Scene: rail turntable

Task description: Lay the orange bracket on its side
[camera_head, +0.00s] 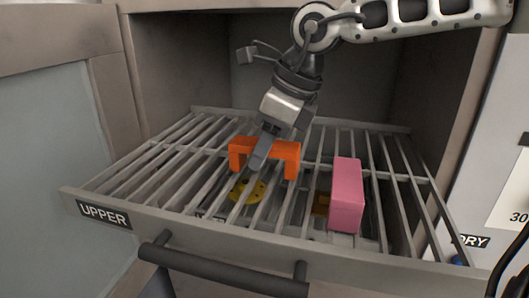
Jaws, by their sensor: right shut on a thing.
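The orange bracket (286,152) stands on the slatted rack (415,195) in the middle of the view. It stands like a bridge, with its bar on top and two legs pointing down. My right gripper (260,151) comes down from above and behind and is shut on the bracket's top bar, left of its middle. The gripper's finger covers part of the bar. Whether the legs touch the slats is hard to tell. My left gripper is not in view.
A pink block (346,195) stands right of the bracket on the rack. A yellow round thing (247,191) shows below the slats. The rack has a front label "UPPER" (104,214) and a dark handle bar (222,271). Cabinet walls enclose the back and sides. The rack's left part is clear.

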